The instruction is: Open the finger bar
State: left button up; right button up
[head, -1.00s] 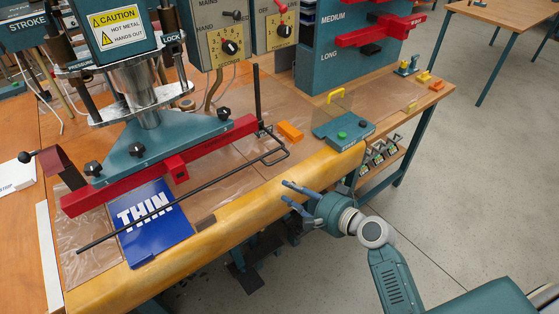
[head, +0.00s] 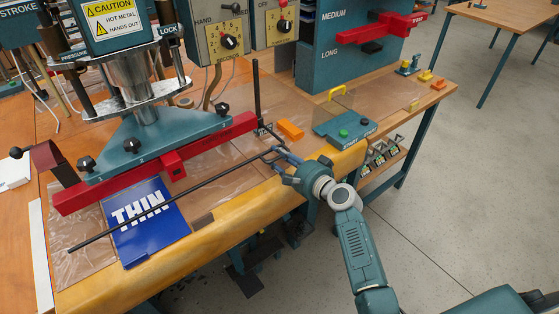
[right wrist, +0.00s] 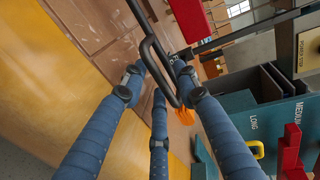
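The finger bar is a thin black rod (head: 220,175) that runs low along the front of the red welding bar (head: 215,140). It ends in a bent loop at the right. My right gripper (head: 277,156) is at that loop, over the yellow table edge. In the right wrist view, its blue fingers (right wrist: 158,80) are spread around the looped end of the finger bar (right wrist: 153,55), and the rod passes between them. The gripper looks open. Whether any finger touches the rod is hard to tell. My left gripper is not in view.
A blue THIN card (head: 148,225) lies under the rod on clear sheet. An orange block (head: 290,130) and a teal start box (head: 345,130) stand just right of the loop. A black upright post (head: 257,95) rises behind it. The floor at the right is open.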

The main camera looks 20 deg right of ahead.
grip_shut()
notch_tip(320, 180, up, 19)
jog(key=p, duration=1.6)
jog(key=shift+p, duration=0.4)
jog(key=shift+r, duration=0.1)
grip_release()
jog(key=v, duration=1.2)
